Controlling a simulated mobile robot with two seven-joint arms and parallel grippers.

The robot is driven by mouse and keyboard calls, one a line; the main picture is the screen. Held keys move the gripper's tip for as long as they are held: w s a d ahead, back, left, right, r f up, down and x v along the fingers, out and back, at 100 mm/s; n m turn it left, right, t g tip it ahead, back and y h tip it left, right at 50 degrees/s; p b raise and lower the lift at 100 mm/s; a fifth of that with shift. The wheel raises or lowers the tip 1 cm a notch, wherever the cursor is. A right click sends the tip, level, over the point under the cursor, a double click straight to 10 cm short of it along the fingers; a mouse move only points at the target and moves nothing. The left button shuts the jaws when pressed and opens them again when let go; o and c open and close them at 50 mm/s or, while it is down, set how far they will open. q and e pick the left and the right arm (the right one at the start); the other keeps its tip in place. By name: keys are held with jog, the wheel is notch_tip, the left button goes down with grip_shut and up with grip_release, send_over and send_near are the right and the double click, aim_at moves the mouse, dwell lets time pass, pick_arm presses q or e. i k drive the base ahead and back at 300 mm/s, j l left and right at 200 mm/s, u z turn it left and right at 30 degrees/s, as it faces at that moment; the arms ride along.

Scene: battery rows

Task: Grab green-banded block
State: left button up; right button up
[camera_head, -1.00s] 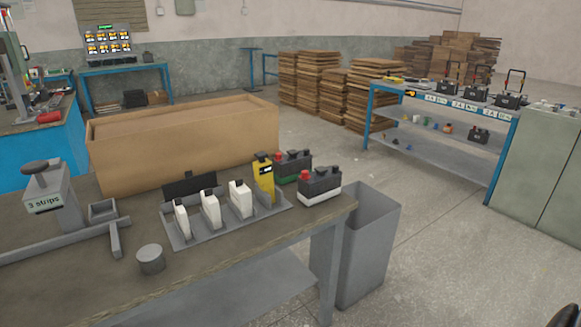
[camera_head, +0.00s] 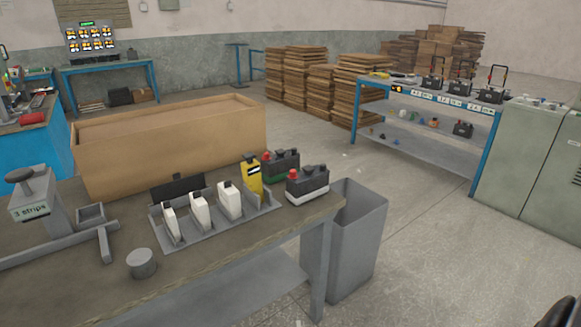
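The green-banded block (camera_head: 281,167) is a dark battery with a green band near its base and a red cap on top. It stands at the back right of the workbench (camera_head: 215,262), behind a similar block with a white band (camera_head: 307,187). The white-banded block and a yellow bottle (camera_head: 251,174) partly hide it. Neither of my grippers can be made out. A dark rounded shape at the bottom right corner may be part of my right arm.
A grey rack (camera_head: 185,240) with several white bottles stands left of the blocks. A large cardboard box (camera_head: 170,150) lies behind it. A grey bin (camera_head: 357,240) stands at the bench's right end. A blue-framed shelf (camera_head: 430,150) is farther right, with open floor between.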

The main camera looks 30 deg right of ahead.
aim_at(275, 168)
jog(key=z, duration=1.45)
jog(key=i, duration=0.05)
